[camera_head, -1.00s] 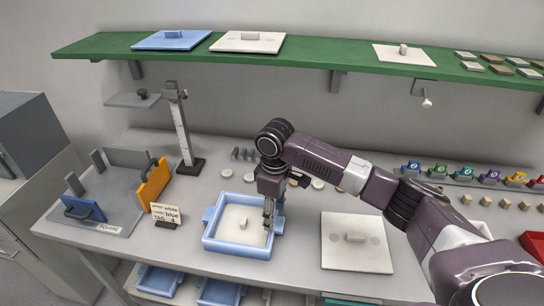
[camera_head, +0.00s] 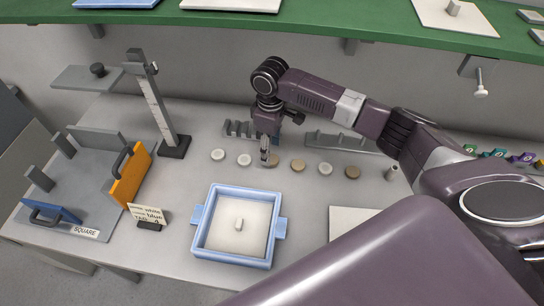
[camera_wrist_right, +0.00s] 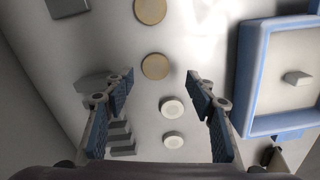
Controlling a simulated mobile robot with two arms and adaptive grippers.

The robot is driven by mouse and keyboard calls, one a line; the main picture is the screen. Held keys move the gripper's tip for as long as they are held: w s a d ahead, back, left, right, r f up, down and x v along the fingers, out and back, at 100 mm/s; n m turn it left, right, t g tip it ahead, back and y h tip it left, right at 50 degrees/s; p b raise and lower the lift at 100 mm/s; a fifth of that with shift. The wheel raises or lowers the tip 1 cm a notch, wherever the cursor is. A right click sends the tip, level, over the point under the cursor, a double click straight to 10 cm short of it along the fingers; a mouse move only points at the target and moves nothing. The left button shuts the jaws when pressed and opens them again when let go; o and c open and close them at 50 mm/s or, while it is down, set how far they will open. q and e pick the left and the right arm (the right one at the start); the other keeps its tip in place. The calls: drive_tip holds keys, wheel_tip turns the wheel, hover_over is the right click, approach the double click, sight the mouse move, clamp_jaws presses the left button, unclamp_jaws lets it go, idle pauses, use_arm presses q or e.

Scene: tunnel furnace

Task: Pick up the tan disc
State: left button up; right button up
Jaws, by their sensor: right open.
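Several small discs lie in a row on the grey table behind the blue tray. One tan disc (camera_head: 273,164) is partly hidden behind my right gripper (camera_head: 265,160) in the head view. In the right wrist view this tan disc (camera_wrist_right: 155,66) shows between the two open fingertips of my right gripper (camera_wrist_right: 160,76), with nothing held. A second tan disc (camera_head: 298,165) lies just to its right in the head view, and it shows at the top of the wrist view (camera_wrist_right: 150,11). Another tan disc (camera_head: 352,172) lies farther right. My left gripper is out of view.
White discs (camera_head: 244,159) lie left of the gripper, and one white disc (camera_head: 325,169) lies among the tan ones. A blue tray (camera_head: 201,228) with a white knobbed plate stands in front. A grey slotted rack (camera_head: 240,129) is behind. A stand (camera_head: 172,147) is at the left.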

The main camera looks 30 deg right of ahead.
sight(272, 160)
drive_tip(key=f, duration=0.3)
drive_tip(key=f+p, duration=0.1)
drive_tip(key=shift+w+d+f, duration=0.15)
drive_tip(key=shift+w+f, duration=0.05)
drive_tip(key=shift+w, duration=0.2)
drive_tip(key=c, duration=1.2)
drive_tip(key=shift+r, duration=0.1)
